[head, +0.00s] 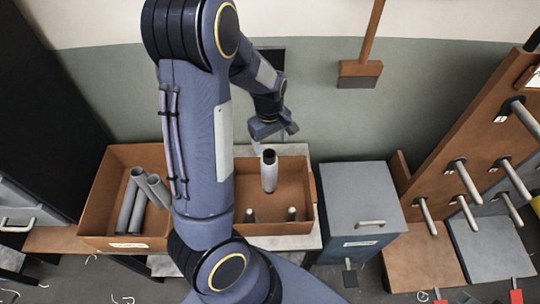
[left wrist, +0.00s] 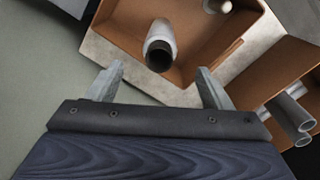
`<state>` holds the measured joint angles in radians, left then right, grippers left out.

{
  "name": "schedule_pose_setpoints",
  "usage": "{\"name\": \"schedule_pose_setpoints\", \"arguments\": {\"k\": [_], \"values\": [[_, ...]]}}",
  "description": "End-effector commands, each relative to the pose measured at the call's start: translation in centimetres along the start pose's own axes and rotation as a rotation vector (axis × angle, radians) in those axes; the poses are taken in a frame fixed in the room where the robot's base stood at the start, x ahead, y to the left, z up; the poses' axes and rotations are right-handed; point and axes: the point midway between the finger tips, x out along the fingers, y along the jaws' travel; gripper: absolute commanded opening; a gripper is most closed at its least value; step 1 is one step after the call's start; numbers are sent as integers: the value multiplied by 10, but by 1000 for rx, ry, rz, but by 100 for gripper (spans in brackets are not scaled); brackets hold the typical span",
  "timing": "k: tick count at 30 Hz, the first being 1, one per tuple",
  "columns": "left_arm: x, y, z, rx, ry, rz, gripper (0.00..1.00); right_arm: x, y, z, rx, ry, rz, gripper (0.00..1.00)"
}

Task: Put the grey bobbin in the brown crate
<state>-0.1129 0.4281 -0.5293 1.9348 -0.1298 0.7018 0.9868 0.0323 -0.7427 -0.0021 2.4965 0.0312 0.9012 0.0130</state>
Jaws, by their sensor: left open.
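The grey bobbin (head: 269,176) stands upright in the middle brown tray (head: 304,190), with a dark opening at its top. In the left wrist view the bobbin (left wrist: 160,36) lies just ahead of the fingers, its open end toward me. My left gripper (head: 274,139) is open and empty, above and behind the bobbin; its two fingers (left wrist: 157,80) are apart and not touching it. The brown crate (head: 94,212) stands at the left, with several grey tubes (head: 139,206) leaning inside. Its corner also shows in the left wrist view (left wrist: 262,78). My right gripper is out of view.
Short pegs (head: 291,214) stand in the tray's front part. A grey cabinet (head: 355,195) is at its right. A brown peg rack (head: 455,150) stands farther right. My left arm crosses between the crate and the tray, hiding part of both.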

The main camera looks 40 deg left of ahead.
Motion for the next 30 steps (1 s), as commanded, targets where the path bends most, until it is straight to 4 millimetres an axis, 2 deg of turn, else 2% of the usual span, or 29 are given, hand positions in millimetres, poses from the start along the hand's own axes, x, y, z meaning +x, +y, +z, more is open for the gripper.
{"name": "schedule_pose_setpoints", "arguments": {"k": [8, 12, 15, 18, 22, 30], "values": [[-81, -23, 61, 309, -91, 249, 73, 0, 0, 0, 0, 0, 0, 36], [-119, -47, 98, 530, -71, 384, 73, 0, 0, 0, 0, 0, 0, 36], [-139, -67, 123, 692, -23, 464, 73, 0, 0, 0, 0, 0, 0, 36], [-151, -86, 145, 840, 41, 521, 73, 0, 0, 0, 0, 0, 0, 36], [-156, -104, 165, 983, 118, 558, 73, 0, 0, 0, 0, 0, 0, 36], [-156, -116, 177, 1086, 179, 571, 73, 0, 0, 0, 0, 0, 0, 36]]}}
